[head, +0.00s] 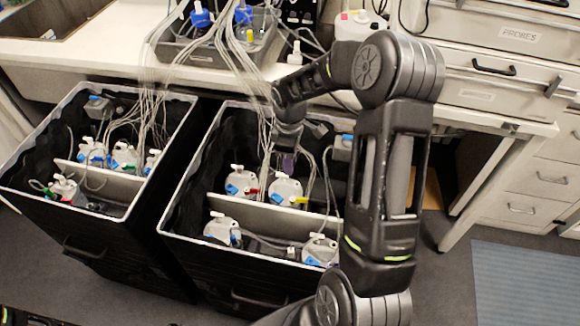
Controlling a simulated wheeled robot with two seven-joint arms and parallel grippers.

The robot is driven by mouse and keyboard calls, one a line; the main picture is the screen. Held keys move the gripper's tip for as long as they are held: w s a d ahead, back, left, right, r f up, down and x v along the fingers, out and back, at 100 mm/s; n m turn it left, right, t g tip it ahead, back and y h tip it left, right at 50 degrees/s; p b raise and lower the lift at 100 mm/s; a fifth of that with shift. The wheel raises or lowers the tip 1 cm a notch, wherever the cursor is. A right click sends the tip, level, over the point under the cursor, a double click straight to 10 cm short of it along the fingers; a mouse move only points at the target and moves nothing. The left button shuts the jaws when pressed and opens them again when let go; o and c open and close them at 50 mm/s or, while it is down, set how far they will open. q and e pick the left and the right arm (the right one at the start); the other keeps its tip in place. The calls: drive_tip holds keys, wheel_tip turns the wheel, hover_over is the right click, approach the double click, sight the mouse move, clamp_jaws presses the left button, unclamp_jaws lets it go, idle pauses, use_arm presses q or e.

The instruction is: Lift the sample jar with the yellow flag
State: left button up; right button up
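The sample jar with the yellow flag (286,190) is a white-lidded jar in the back row of the right black bin (196,240). Its small yellow tag shows at the right of its lid. My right gripper (287,163) points down just above this jar's back edge. Its fingertips are small and dark against the bin, so I cannot tell whether they are open, shut or touching the jar.
A jar with a red flag (242,182) stands close on the left. Jars (222,228) and (320,250) stand in front of a white divider (262,214). Tubing (240,75) hangs from the bench tray into both bins. A left bin (110,255) stands beside.

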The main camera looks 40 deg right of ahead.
sight(290, 185)
idle(0.3)
wheel_tip(290, 185, down, 10)
drive_tip(key=b, duration=0.7)
drive_tip(key=shift+c, duration=0.2)
clamp_jaws()
idle(0.6)
drive_tip(key=shift+w+r, duration=0.1)
idle(0.3)
